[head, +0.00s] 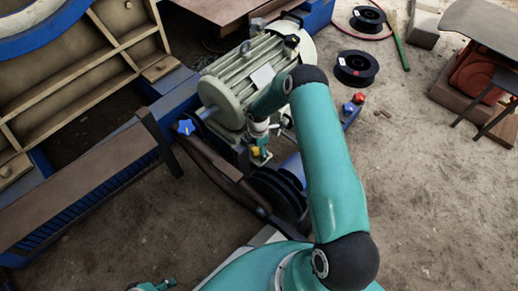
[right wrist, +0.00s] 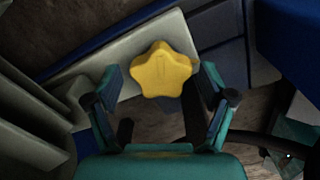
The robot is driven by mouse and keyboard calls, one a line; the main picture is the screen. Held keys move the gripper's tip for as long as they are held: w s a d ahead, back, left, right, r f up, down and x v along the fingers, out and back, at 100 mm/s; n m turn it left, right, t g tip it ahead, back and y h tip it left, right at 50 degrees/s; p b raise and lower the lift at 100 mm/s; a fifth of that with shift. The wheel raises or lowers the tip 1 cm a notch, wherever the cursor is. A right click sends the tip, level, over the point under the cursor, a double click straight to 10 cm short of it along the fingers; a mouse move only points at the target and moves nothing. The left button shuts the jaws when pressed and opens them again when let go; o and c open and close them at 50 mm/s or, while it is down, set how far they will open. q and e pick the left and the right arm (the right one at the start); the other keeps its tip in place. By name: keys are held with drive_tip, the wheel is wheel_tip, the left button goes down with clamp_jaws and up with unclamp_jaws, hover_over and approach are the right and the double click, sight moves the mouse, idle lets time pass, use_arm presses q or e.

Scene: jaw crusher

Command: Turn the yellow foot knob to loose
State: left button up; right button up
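The yellow foot knob (right wrist: 162,70) is star-shaped and sits in front of a pale grey foot plate in the right wrist view. In the head view a small yellow patch of it (head: 255,151) shows below the electric motor (head: 252,75). My right gripper (right wrist: 160,82) is open, with one finger on each side of the knob and visible gaps between. In the head view this gripper (head: 261,148) points down beside the motor's foot, partly hidden by its own wrist. A small teal part of my left gripper (head: 152,286) shows at the bottom edge; its fingers are not clear.
A blue knob (head: 186,127) stands left of the motor, and red (head: 359,98) and blue (head: 348,108) knobs stand to its right. A dark grooved pulley (head: 278,192) is close below the gripper.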

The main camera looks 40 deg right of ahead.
wheel_tip(320, 180, up, 12)
idle(0.7)
drive_tip(key=shift+f, duration=0.1)
idle(0.3)
